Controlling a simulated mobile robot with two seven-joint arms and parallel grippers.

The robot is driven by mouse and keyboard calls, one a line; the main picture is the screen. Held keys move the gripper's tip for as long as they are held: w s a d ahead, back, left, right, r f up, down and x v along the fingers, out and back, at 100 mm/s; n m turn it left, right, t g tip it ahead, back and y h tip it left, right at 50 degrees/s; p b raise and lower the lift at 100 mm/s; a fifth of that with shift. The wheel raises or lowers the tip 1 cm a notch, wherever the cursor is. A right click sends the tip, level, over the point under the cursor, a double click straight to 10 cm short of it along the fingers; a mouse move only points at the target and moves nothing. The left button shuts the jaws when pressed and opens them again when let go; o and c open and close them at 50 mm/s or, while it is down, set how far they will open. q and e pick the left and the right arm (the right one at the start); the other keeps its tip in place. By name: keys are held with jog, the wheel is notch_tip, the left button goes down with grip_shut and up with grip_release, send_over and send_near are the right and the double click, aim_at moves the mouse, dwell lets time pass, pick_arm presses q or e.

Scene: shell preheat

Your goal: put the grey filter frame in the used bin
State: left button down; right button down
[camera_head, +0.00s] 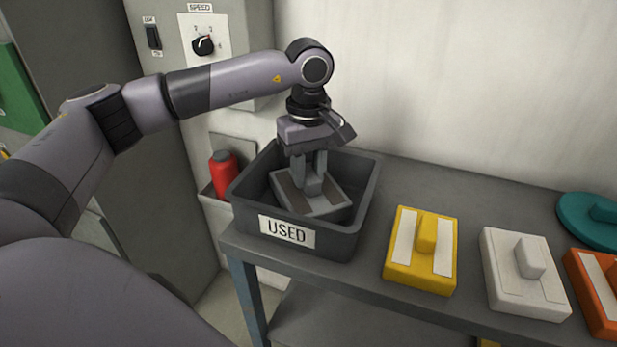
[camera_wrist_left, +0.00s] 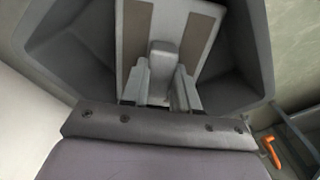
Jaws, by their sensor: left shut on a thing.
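The grey filter frame (camera_head: 325,203) is a light grey block with brownish-grey strips and a raised grip. It is inside the opening of the dark grey bin (camera_head: 348,243) labelled USED, at the left end of the shelf, and looks tilted. My left gripper (camera_head: 312,186) points down into the bin and is shut on the frame's grip. In the left wrist view the frame (camera_wrist_left: 188,14) lies ahead of the two fingers (camera_wrist_left: 161,92), with the bin walls (camera_wrist_left: 237,50) around it. I cannot tell whether the frame touches the bin floor. My right gripper is not in view.
On the shelf (camera_head: 410,180), right of the bin, are a yellow block (camera_head: 407,262), a white block (camera_head: 512,295), an orange block (camera_head: 590,290) and a teal disc (camera_head: 590,225). A red bottle (camera_head: 224,175) stands left of the bin. A control panel (camera_head: 205,38) is behind my arm.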

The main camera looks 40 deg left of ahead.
pick_arm(q)
jog(key=shift+f, duration=0.9)
jog(key=shift+f, duration=0.2)
jog(key=c, duration=0.8)
grip_release()
jog(key=shift+c, duration=0.2)
jog(key=shift+r, duration=0.1)
